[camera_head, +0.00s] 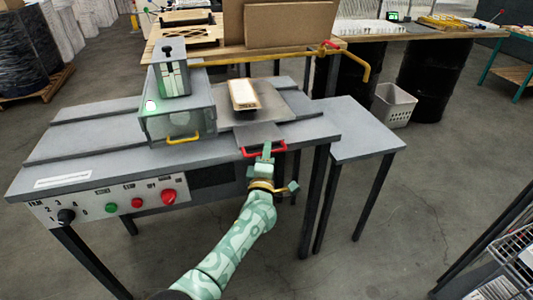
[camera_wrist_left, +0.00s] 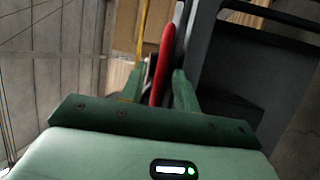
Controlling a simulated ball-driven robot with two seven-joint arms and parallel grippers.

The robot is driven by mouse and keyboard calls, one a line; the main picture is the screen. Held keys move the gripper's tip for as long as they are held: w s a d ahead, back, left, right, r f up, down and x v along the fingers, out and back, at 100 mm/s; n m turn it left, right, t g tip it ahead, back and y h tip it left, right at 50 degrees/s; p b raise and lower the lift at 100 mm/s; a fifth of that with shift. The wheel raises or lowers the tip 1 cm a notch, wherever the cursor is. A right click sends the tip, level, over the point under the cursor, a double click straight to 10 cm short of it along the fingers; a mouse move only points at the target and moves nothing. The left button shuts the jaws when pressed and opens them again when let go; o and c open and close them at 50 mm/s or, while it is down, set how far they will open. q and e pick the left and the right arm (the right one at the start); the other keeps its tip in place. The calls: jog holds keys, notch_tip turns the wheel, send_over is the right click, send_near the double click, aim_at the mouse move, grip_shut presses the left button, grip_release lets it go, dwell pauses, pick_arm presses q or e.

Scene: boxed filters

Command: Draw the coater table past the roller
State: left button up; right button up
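The coater table is a flat grey plate (camera_head: 284,106) on the bench, to the right of the grey roller housing (camera_head: 178,124). Its front tab (camera_head: 258,134) ends in a red handle (camera_head: 277,149) at the bench's front edge. A cream-topped block (camera_head: 244,95) lies on the plate. My left gripper (camera_head: 266,152) is at the red handle, and its fingers are closed in around it. The left wrist view shows the red bar (camera_wrist_left: 163,60) between the two green fingers. The roller itself is hidden inside the housing. My right gripper is not in view.
A control panel (camera_head: 112,204) with a knob and buttons faces front left. A yellow rail (camera_head: 270,57) runs behind. A lower grey side table (camera_head: 350,135) at the right is bare.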

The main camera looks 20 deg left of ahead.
pick_arm(q)
jog(key=shift+s+a, duration=0.1)
jog(key=p+v, duration=0.4)
jog(key=v, duration=1.2)
jog(key=shift+f, duration=0.1)
